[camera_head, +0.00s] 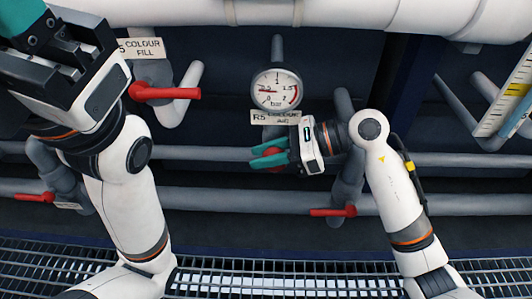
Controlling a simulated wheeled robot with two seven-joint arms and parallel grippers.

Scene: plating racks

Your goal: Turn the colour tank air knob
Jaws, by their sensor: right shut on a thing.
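The colour tank air knob (273,154) is a small red knob below the label plate "R5 COLOUR AIR" (275,117), whose text is partly covered by my gripper. A round pressure gauge (276,90) marked "bar" sits just above the label. My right gripper (268,157) comes in from the right, and its teal fingers are shut on the red knob, one above and one below it. The fingers hide part of the knob. My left gripper (30,25) is raised at the upper left, partly cut off by the picture edge, away from the knob.
A red lever valve (165,92) under the "COLOUR FILL" label (144,49) stands between my arms. Another red lever (333,211) sits below my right gripper, and one (34,197) at far left. Grey pipes (230,201) cross behind. A metal grating (280,271) runs along the bottom.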

